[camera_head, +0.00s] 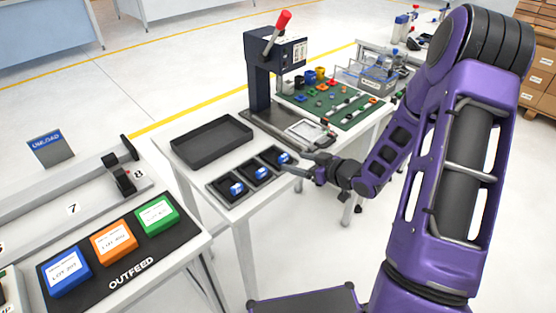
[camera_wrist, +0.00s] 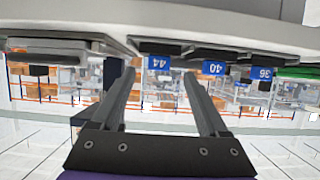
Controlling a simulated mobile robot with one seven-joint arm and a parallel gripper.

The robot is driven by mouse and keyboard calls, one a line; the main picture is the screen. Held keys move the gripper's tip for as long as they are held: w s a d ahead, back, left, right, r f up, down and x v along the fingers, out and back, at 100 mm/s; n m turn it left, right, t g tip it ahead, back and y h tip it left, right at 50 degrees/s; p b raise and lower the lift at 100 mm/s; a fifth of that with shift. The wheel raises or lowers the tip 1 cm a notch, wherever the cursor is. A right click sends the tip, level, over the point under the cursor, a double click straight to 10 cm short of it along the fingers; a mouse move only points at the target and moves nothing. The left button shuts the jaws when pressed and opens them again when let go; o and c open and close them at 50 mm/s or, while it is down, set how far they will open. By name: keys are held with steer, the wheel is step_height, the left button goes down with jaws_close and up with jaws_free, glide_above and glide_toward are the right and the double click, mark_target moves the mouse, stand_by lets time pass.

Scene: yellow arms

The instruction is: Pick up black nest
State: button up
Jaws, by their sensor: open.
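Three small black nests stand in a row in a black-edged tray on the white bench, each with a blue-and-white label: the left nest (camera_head: 233,189), the middle nest (camera_head: 259,174) and the right nest (camera_head: 281,160). My gripper (camera_head: 299,164) is just right of the right nest, low by the bench edge. In the wrist view, upside down, my gripper (camera_wrist: 161,78) is open with nothing between its fingers. The nest labelled 44 (camera_wrist: 160,50) lies ahead between the fingertips. The labels 40 (camera_wrist: 213,68) and 36 (camera_wrist: 261,73) are further right.
An empty black tray (camera_head: 211,141) lies behind the nests. A dark press with a red handle (camera_head: 262,75) stands beyond them. A green mat (camera_head: 335,114) with small parts lies right of the press. An OUTFEED mat (camera_head: 132,270) with coloured boxes is at lower left.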

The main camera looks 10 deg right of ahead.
mark_target(285, 157)
steer(key=x, duration=0.6)
steer(key=shift+w+a+r, duration=0.2)
steer(key=shift+w+r, duration=0.1)
jaws_close()
